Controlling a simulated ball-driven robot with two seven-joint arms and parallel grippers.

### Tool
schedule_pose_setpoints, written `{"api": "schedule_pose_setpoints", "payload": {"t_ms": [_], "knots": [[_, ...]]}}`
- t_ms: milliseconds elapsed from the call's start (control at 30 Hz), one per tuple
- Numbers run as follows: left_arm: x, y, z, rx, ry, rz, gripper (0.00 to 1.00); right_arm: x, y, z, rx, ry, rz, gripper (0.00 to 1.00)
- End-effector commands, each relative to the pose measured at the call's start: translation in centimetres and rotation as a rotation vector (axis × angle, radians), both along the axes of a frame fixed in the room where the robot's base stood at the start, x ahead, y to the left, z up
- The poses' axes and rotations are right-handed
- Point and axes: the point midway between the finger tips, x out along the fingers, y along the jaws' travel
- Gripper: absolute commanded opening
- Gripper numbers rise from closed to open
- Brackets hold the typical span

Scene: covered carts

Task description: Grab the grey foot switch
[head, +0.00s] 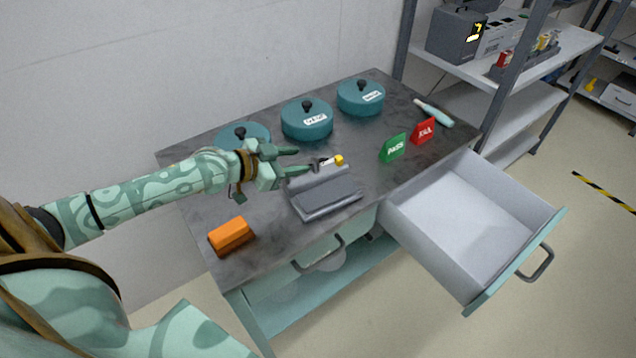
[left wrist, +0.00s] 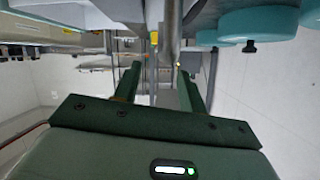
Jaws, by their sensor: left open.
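The grey foot switch (head: 328,197) lies on the dark tabletop near its front edge, with a flat pedal-like top. My left gripper (head: 304,160) reaches in from the left in the head view. It is open and empty, above the table just behind and left of the foot switch, and apart from it as far as I can tell. In the left wrist view the two dark green fingers (left wrist: 160,85) stand apart; a grey shape shows beyond them, but I cannot tell what it is. My right gripper is not in view.
Teal lidded pots (head: 307,121) line the back. An orange block (head: 231,236) lies at the front left. A small dark tool with a yellow end (head: 339,160) lies behind the switch. Green PASS (head: 393,147) and red FAIL (head: 424,131) signs stand right. An empty drawer (head: 470,215) is open.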

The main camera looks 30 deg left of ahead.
Motion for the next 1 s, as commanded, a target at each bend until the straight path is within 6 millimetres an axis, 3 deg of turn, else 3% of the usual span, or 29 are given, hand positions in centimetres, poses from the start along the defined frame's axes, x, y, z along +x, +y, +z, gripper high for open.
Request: {"api": "schedule_pose_setpoints", "payload": {"t_ms": [100,200,500,633,667,1000], "knots": [[1.9,-0.5,-1.6,-0.005,0.001,0.002,0.41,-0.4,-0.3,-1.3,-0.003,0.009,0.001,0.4],[3.0,-0.9,-1.9,-0.003,-0.001,0.002,0.41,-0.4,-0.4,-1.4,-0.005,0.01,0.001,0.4],[3.5,-1.2,-2.0,0.0,0.0,0.0,0.41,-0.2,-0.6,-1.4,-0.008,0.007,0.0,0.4],[3.5,-1.2,-2.0,0.0,0.0,0.0,0.05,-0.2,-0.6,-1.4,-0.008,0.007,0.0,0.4],[3.5,-1.2,-2.0,0.0,0.0,0.0,0.0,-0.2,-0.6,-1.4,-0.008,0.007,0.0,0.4],[3.5,-1.2,-2.0,0.0,0.001,0.0,0.0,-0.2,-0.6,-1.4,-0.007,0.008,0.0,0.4]]}}
